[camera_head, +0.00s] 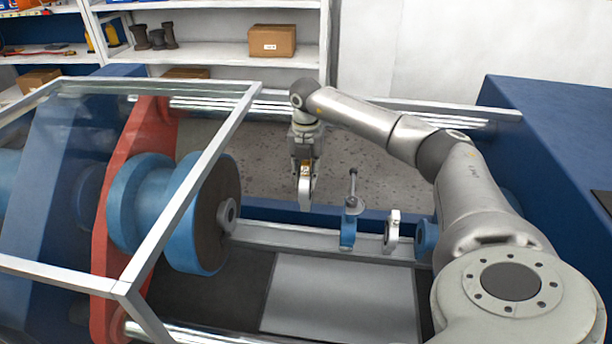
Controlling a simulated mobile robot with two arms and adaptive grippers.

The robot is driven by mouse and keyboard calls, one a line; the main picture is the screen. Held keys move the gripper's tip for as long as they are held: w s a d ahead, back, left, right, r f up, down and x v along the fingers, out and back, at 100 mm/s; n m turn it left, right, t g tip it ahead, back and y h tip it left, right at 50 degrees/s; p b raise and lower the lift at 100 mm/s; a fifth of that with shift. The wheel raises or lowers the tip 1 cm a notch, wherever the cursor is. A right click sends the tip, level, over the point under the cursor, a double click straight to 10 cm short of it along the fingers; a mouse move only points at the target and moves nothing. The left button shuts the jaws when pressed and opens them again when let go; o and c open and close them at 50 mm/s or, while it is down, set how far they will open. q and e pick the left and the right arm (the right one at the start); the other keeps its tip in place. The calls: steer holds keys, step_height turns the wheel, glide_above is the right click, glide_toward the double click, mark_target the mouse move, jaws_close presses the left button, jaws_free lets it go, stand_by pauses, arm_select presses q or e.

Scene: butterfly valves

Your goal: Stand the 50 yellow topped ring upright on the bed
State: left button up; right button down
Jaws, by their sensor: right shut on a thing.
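My right gripper (304,160) points down and is shut on a pale ring (304,191), seen nearly edge-on. The ring has a small yellow-orange mark near its top, close to the fingers. It hangs upright in the air behind the machine's bed rail (290,237); any number on it is too small to read. Another pale ring (392,231) stands upright at the rail, right of a blue valve body (348,230) with a grey stem and handle. My left gripper is not in view.
A large blue flanged drum (200,215) and red plate (130,190) stand at left behind a clear framed guard (200,185). A blue flange (427,238) is right of the standing ring. A bare grey plate (340,300) lies in front. A blue cabinet (550,130) bounds the right.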

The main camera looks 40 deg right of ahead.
mark_target(306, 206)
step_height(306, 206, down, 8)
steer(key=b, duration=0.6)
steer(key=shift+r, duration=0.2)
steer(key=shift+f+b, duration=0.9)
steer(key=shift+f, duration=1.05)
steer(key=shift+r, duration=0.1)
